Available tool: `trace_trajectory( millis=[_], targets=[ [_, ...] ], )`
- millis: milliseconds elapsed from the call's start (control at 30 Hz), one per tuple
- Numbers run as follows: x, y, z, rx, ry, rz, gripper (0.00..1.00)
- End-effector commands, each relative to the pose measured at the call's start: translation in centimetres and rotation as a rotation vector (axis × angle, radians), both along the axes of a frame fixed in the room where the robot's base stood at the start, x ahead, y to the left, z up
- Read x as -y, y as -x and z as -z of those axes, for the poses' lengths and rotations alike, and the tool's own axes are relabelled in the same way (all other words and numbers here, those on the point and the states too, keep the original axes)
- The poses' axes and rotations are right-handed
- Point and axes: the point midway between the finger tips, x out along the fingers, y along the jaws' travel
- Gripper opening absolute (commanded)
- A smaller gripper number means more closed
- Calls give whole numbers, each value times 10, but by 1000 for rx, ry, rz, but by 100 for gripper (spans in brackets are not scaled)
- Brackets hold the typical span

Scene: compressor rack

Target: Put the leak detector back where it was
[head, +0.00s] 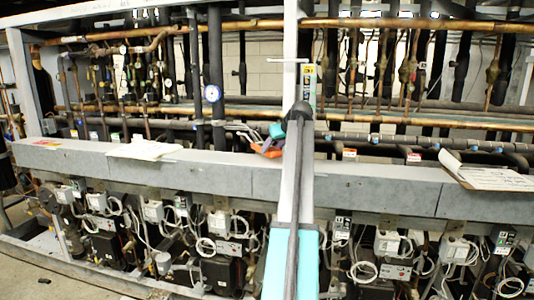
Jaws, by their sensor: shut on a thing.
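My arm rises through the middle of the head view. Just left of its upper end, small and partly hidden by the arm, is my gripper (257,138), at the height of the grey beam's top. It is shut on an orange-red thing (268,152), which looks like the leak detector. The fingers and the detector's far side are hard to make out. I cannot tell whether the detector touches the beam (216,172) or is held just above it.
White papers (145,148) lie on the beam at left, and a clipboard with papers (487,176) lies at right. Copper pipes (350,24), dark pipes and a round gauge (212,93) stand behind. Compressors and cables (218,245) crowd below. The beam is clear between the papers and my gripper.

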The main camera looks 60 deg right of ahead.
Motion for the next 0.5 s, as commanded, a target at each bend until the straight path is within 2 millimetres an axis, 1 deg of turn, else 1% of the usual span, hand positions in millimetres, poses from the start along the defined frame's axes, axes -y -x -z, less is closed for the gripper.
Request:
trace_trajectory(
  millis=[33, 167, 500],
  targets=[
    [2, -6, -2, 2, 1, 0, 24],
    [2, -13, -1, 2, 2, 1, 24],
    [2, -15, 0, 2, 2, 1, 24]
  ],
)
